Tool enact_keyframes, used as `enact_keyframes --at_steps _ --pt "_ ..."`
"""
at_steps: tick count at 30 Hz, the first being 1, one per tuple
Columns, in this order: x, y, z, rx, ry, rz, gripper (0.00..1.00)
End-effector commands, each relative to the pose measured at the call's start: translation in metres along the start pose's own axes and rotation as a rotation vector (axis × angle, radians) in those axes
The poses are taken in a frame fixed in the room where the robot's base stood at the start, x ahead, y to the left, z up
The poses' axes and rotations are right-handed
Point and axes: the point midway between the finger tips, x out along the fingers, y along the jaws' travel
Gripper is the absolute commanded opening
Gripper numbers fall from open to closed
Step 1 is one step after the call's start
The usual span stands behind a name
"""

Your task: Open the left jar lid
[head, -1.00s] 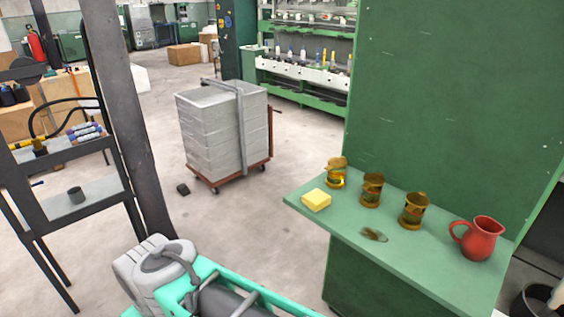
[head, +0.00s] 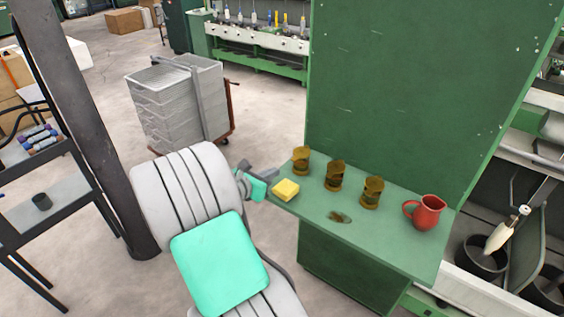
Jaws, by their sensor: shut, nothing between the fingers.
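Three brown-amber jars stand in a row on a green shelf (head: 385,238). The left jar (head: 301,161) is near the shelf's left end, the middle jar (head: 335,176) beside it, and the right jar (head: 372,192) nearest the red pitcher. Lid details are too small to make out. My gripper (head: 272,174) is shut and empty at the shelf's left edge, left of the left jar and just above the yellow block. It looks apart from the jar. My white and turquoise arm hides part of the gripper and floor.
A yellow block (head: 285,190) lies on the shelf in front of the left jar. A small dark brown item (head: 340,217) lies near the front. A red pitcher (head: 426,212) stands at the right. A green panel (head: 420,90) rises behind. A crate stack (head: 180,100) stands on the floor.

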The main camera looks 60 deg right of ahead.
Motion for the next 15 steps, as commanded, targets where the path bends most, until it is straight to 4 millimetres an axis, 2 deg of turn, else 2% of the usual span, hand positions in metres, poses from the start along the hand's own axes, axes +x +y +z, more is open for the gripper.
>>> enact_keyframes --at_steps 1,9,15 --pt "0.008 -0.001 -0.005 0.004 0.001 -0.003 0.00" --pt "0.063 -0.001 -0.009 0.010 0.002 -0.004 0.00" --pt "0.090 -0.001 -0.005 0.008 0.003 -0.001 0.00"
